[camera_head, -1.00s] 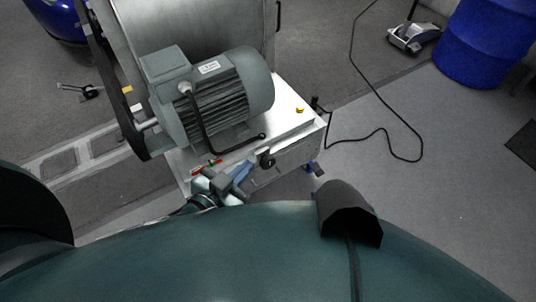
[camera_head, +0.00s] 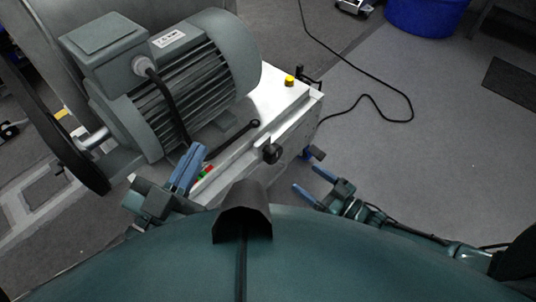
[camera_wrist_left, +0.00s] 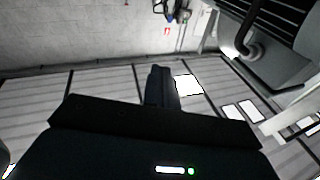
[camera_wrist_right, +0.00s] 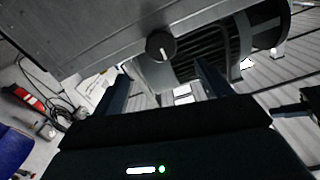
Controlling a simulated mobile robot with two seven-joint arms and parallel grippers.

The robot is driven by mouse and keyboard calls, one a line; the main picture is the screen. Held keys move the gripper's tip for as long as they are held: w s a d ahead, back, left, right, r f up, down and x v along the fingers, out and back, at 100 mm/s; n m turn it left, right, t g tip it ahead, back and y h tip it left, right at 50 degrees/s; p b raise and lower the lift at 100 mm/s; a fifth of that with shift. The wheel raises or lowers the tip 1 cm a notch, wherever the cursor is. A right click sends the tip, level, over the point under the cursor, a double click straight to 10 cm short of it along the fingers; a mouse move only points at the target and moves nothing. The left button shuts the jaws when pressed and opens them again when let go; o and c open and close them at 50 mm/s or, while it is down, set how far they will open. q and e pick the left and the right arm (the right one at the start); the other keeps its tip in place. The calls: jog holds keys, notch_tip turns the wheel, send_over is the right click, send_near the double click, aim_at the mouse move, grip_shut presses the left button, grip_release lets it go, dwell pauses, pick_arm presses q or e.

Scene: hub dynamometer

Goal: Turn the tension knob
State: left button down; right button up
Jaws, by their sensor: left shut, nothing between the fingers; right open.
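The tension knob, black and round (camera_head: 271,153), sticks out of the front face of the white machine base. It also shows in the right wrist view (camera_wrist_right: 160,46) with a pale pointer line, above the space between the fingers. My right gripper (camera_head: 310,184) is open and empty, below and to the right of the knob and apart from it. My left gripper (camera_head: 188,165) is shut with nothing in it, left of the knob near the front edge of the base. In the left wrist view its fingers (camera_wrist_left: 160,88) are together.
A large grey motor (camera_head: 165,75) with a belt guard stands on the white base (camera_head: 285,98). A black lever (camera_head: 235,137) and a yellow button (camera_head: 290,80) are on its top. A black cable (camera_head: 375,100) lies on the floor at right. A blue drum (camera_head: 425,15) stands at the back.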

aim_at(277, 157)
jog(key=b+x, duration=0.2)
jog(key=x, duration=0.6)
jog(key=shift+f, duration=0.15)
jog(key=b+x, duration=0.1)
jog(key=x, duration=0.2)
jog(key=shift+w+a, duration=0.2)
jog(key=shift+a, duration=0.1)
pick_arm(q)
jog(key=shift+w+d+r+m+t+h+b, duration=0.15)
jog(key=shift+r+t+h, duration=0.1)
jog(key=shift+r+h, duration=0.15)
jog(key=shift+w+r+m+t+h+b, duration=0.1)
jog(key=shift+r+m+t+h+b, duration=0.05)
jog(key=shift+r+t+h, duration=0.2)
pick_arm(e)
jog(key=shift+w+a, duration=0.3)
jog(key=shift+w, duration=0.05)
jog(key=c, duration=1)
